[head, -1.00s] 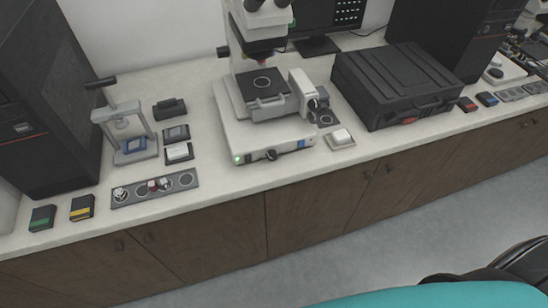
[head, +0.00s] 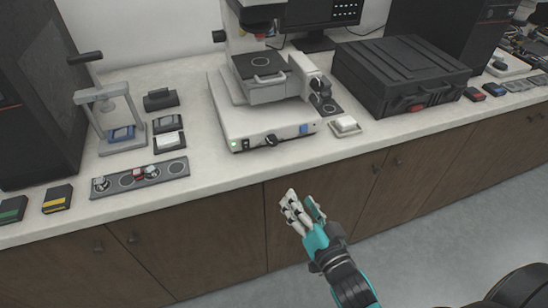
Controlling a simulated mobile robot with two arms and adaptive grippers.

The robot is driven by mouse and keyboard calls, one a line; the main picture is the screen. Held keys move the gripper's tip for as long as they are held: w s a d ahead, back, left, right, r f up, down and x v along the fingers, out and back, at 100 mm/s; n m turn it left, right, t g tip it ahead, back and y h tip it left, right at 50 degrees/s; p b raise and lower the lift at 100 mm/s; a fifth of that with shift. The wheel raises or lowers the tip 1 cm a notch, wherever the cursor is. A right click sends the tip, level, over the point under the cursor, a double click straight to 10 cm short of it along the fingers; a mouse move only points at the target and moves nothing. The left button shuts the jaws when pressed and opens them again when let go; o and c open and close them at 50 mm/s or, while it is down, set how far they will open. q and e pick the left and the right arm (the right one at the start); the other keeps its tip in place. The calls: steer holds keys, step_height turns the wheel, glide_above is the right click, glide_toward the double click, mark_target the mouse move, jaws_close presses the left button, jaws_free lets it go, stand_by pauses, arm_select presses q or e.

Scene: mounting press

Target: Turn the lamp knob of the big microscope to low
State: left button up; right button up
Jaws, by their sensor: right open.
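The big microscope (head: 262,118) is white and stands on the bench in the middle of the head view. Its dark lamp knob (head: 271,140) is on the front face of the base, between a green-lit switch (head: 233,147) on the left and a blue patch (head: 304,129) on the right. The knob's pointer setting is too small to read. My right gripper (head: 303,203) is open and empty, in front of the bench's cabinet doors, below the knob and apart from it. My left gripper is not in view.
A hand press (head: 112,118) and a grey strip with several round places (head: 140,178) stand to the left. A small dish with a white block (head: 345,126) and a black case (head: 402,75) are to the right. The bench edge just before the microscope is clear.

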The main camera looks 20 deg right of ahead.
step_height(320, 180, up, 3)
steer(key=p, duration=0.2)
glide_toward(274, 143)
steer(key=shift+t, duration=0.4)
steer(key=w, duration=0.9)
steer(key=shift+w+a+f, duration=0.1)
steer(key=shift+a+f, duration=0.25)
jaws_close()
